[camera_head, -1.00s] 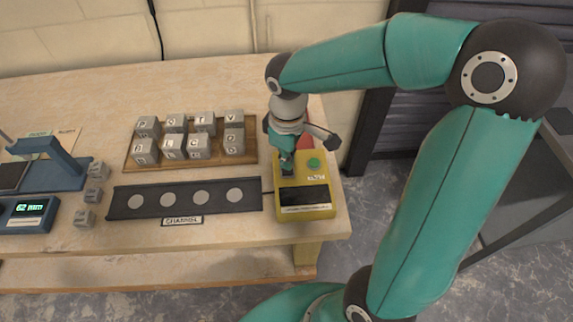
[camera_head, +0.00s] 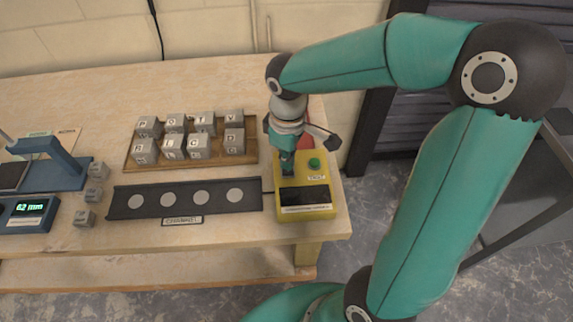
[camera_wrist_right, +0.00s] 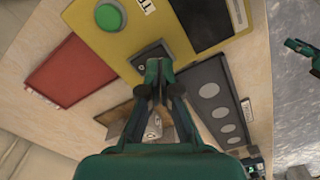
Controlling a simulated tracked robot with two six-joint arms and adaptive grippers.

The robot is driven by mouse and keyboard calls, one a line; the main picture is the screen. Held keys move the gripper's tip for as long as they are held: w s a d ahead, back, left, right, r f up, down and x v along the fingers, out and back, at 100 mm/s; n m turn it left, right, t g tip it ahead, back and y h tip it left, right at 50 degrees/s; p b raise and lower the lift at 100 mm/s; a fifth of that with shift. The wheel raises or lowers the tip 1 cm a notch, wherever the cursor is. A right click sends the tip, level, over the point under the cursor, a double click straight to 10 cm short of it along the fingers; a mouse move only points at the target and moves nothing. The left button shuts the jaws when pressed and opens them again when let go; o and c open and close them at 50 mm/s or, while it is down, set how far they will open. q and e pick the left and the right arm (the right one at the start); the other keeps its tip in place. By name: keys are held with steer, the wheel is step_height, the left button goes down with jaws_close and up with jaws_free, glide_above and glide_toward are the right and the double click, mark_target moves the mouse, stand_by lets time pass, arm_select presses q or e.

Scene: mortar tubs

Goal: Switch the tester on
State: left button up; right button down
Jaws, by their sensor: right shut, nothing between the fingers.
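The yellow tester (camera_head: 322,213) stands at the right end of the table, with a green round button (camera_head: 314,163) and a dark display window (camera_head: 304,196). It also shows in the right wrist view (camera_wrist_right: 150,30), with its green button (camera_wrist_right: 110,16) and a dark switch plate (camera_wrist_right: 150,56). My right gripper (camera_head: 288,172) is shut and empty, pointing down over the switch plate at the tester's left side. Its fingertips (camera_wrist_right: 155,68) cover part of the switch, so I cannot tell the switch's position or whether they touch it.
A black channel strip (camera_head: 240,208) with several pale discs lies left of the tester. Behind it is a wooden tray (camera_head: 128,163) of lettered grey blocks. A red plate (camera_wrist_right: 72,76) lies beside the tester. A blue gauge (camera_head: 45,170) stands at the far left.

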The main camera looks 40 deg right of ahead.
steer(key=shift+f+b, duration=0.95)
steer(key=shift+f, duration=0.2)
steer(key=shift+r, duration=0.2)
steer(key=shift+r+p, duration=2.95)
steer(key=shift+r, duration=0.45)
